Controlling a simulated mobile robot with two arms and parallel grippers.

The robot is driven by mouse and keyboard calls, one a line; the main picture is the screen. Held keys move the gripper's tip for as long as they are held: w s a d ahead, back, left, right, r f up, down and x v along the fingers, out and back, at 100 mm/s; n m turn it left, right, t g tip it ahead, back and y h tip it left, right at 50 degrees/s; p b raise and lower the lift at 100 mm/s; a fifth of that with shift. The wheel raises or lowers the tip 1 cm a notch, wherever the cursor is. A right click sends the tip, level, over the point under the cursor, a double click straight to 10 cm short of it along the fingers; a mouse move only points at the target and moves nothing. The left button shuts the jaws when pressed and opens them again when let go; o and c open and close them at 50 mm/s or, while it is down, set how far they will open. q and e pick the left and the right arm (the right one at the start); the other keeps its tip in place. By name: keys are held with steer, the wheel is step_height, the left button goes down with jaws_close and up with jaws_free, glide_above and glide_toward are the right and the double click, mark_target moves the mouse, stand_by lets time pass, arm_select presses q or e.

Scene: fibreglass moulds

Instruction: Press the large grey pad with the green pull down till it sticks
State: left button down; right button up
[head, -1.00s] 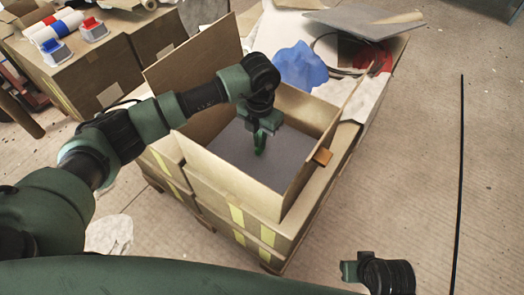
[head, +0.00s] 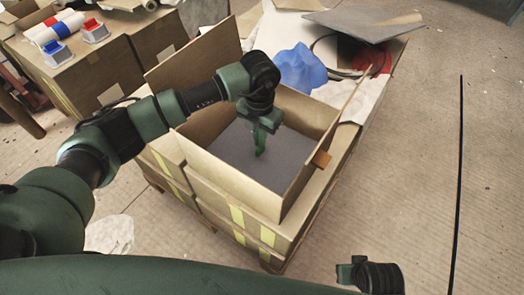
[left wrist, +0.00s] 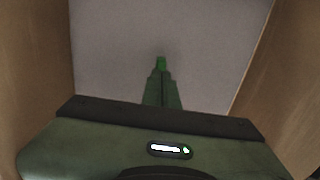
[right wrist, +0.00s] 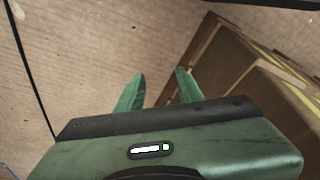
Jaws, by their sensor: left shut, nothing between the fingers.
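The large grey pad (head: 225,145) lies flat inside an open cardboard box (head: 232,172). It also fills the middle of the left wrist view (left wrist: 205,35). My left gripper (head: 260,146) reaches down into the box with its fingers shut and empty, pointing at the pad. I cannot tell whether the fingertips touch the pad or the pull. My right gripper (right wrist: 160,76) is open and empty, off to the box's right side above the floor.
Box walls and raised flaps (head: 190,63) stand close around my left gripper. Behind the box are blue cloth (head: 300,68) and a grey sheet (head: 362,24). More boxes (head: 98,68) stand at the upper left. The floor at right is clear except for a thin black rod (head: 459,180).

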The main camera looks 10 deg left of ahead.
arm_select(q)
steer(key=shift+r+p, duration=0.4)
steer(key=shift+r, duration=0.25)
steer(key=shift+r+p, duration=0.45)
steer(key=shift+r, duration=0.3)
steer(key=shift+r+p, duration=0.5)
steer(key=shift+r, duration=0.15)
steer(key=shift+r+p, duration=0.5)
steer(key=shift+r, duration=0.25)
arm_select(e)
steer(key=s+f, duration=0.5)
steer(key=f, duration=0.6)
steer(key=shift+s+d+f+g, duration=0.15)
steer(key=shift+d+f+g, duration=0.15)
steer(key=shift+f+g, duration=0.1)
steer(key=shift+r, duration=0.1)
